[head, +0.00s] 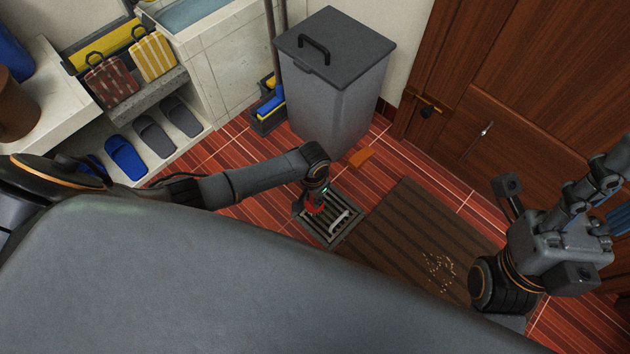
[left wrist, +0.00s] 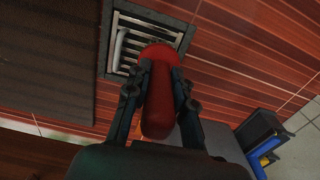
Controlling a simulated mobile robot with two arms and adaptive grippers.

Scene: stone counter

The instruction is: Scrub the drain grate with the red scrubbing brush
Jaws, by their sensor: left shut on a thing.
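The drain grate (head: 322,234) is a square metal grille with dark slots, set in the red floor. A pale curved strip (head: 340,219) lies across it; in the left wrist view the grate (left wrist: 170,31) shows at the top. Bristle contact is hidden. My right gripper (head: 600,190) is raised at the right, its fingertips cut off.
A grey lidded bin (head: 335,85) stands behind the grate, with an orange block (head: 361,158) on the floor near it. A brown striped mat (head: 415,235) with pale crumbs lies right of the grate. Slippers (head: 127,158) sit on a low shelf at left.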

